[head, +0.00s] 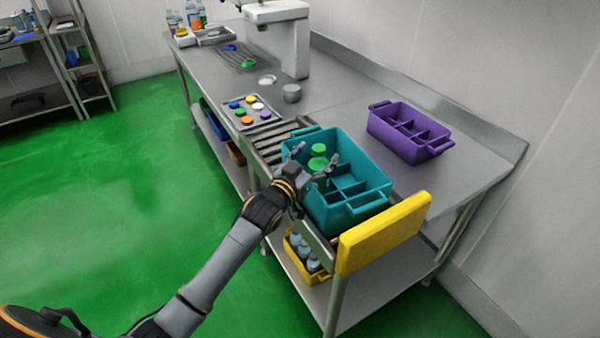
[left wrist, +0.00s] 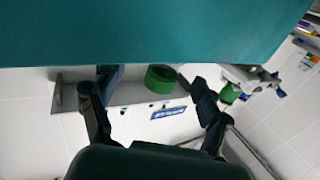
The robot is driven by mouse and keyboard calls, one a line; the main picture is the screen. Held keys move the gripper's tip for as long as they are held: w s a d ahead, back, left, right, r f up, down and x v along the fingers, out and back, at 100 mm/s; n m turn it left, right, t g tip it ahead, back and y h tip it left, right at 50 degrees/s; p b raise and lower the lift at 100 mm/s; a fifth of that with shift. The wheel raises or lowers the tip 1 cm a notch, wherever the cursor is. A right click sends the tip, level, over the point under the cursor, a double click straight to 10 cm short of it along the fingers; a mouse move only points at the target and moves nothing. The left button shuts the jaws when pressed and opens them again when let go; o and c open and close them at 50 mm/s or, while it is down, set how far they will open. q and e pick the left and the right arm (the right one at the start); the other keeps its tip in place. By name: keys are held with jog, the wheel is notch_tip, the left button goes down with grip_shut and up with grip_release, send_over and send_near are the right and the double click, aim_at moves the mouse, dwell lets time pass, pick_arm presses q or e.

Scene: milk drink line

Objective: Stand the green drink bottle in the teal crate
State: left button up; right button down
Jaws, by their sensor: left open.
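The teal crate (head: 375,200) stands at the near end of the steel bench, with dividers inside. The green drink bottle (head: 318,149) shows in its far left part, upright as far as I can see; its lower part is hidden. My left gripper (head: 316,160) is open at the crate's left side, with its fingers on either side of the bottle. In the left wrist view a green round part (left wrist: 160,77) of the bottle shows between the open fingers (left wrist: 153,80), and a teal surface (left wrist: 150,30) fills the top. Contact with the bottle cannot be told.
A purple crate (head: 440,148) stands to the right on the bench. A tray of coloured caps (head: 266,113) and a metal cup (head: 291,93) lie behind. A yellow panel (head: 385,233) is at the near end. A yellow crate of bottles (head: 315,278) is on the shelf below.

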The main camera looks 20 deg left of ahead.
pick_arm(q)
jog(key=s+a+b, duration=0.1)
jog(key=s+a, duration=0.1)
jog(key=s, duration=0.8)
jog(key=shift+s+f, duration=0.15)
jog(key=shift+s, duration=0.15)
